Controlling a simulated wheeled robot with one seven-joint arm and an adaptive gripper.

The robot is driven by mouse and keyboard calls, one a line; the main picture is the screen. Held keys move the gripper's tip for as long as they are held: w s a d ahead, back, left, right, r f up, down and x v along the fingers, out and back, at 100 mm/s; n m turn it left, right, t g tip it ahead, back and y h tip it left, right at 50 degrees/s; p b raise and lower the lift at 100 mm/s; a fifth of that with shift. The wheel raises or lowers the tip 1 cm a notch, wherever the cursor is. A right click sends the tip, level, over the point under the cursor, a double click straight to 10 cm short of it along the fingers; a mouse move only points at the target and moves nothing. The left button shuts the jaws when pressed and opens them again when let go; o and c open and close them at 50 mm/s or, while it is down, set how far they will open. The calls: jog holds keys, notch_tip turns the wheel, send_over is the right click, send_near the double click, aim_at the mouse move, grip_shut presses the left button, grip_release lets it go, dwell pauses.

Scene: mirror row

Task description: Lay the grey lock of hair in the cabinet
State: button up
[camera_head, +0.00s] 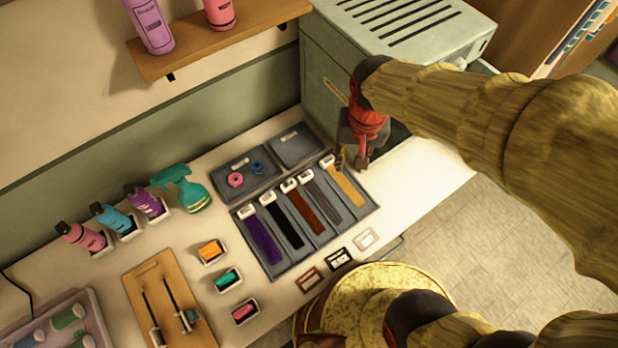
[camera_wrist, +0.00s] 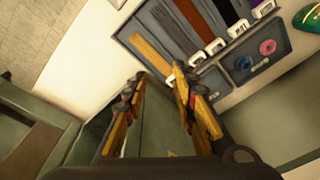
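The grey lock of hair (camera_head: 322,197) lies in a compartment of the dark tray, between the brown and blond locks, with a white clip at its upper end. It also shows in the wrist view (camera_wrist: 174,25). My gripper (camera_head: 351,162) hangs near the clip end of the blond lock, right of the grey lock's clip. In the wrist view its two fingers (camera_wrist: 158,86) are apart with nothing held between them. A grey-green cabinet (camera_head: 325,75) with slots in its top stands behind my arm. My arm and gripper hide part of its front, and I cannot tell whether it is open.
The tray (camera_head: 268,182) also holds purple, black, brown and blond locks, with two small rings in a rear compartment. The white counter (camera_head: 425,185) right of the tray is clear.

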jog(key=w+a+f+m+g+p, duration=0.1)
jog(key=w+a+f+m, duration=0.3)
jog(key=a+f, duration=0.35)
jog(key=m, duration=0.4)
send_near(305, 175)
jog(key=shift+s+d+f, duration=0.15)
jog(key=shift+s+d, duration=0.05)
jog(key=shift+d, duration=0.1)
jog(key=shift+w+a+f+m, duration=0.45)
jog(key=shift+w+f+m, duration=0.05)
jog(key=shift+m, duration=0.5)
jog(key=shift+s+f+b, duration=0.2)
jog(key=shift+f+b, duration=0.25)
jog(key=shift+f, duration=3.3)
jog(key=c, duration=0.3)
jog(key=c, duration=0.4)
grip_shut()
